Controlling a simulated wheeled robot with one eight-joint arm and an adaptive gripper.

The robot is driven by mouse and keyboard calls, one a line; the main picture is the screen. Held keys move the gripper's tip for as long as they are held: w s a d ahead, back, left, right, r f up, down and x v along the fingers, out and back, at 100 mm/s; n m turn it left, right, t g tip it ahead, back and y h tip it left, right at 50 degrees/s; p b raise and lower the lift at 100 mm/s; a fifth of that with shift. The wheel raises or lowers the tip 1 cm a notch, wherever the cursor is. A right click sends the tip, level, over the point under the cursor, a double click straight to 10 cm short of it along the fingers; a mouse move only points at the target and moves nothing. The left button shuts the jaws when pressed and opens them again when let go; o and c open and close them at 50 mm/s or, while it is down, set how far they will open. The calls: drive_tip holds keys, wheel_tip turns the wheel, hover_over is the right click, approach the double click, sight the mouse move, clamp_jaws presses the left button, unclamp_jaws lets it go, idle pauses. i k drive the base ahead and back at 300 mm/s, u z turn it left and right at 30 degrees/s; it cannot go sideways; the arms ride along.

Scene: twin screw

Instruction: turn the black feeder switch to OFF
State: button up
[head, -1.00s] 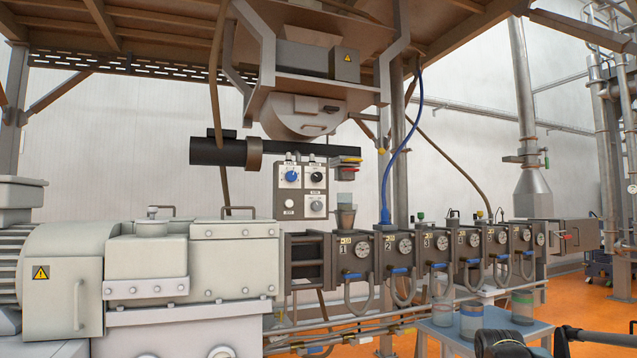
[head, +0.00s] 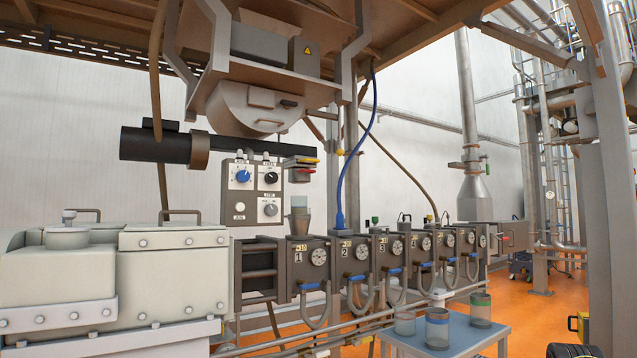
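The feeder control box (head: 252,192) is a grey panel behind the first barrel block, left of centre in the head view. The black switch (head: 270,178) is at its upper right; its setting is too small to read. A blue knob (head: 243,176) is at the upper left, a white button (head: 240,207) at the lower left and a grey knob (head: 270,210) at the lower right.
A row of numbered barrel blocks (head: 305,266) with gauges and hoses runs in front of and right of the box. A large pale housing (head: 172,270) stands at left. A blue-grey table (head: 455,338) holds several containers. Orange floor (head: 545,310) is open at right.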

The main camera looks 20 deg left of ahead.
sight(269, 178)
drive_tip(key=z, duration=0.2)
drive_tip(key=k, duration=1.35)
drive_tip(key=u, duration=1)
drive_tip(key=i, duration=1)
drive_tip(key=z, duration=0.1)
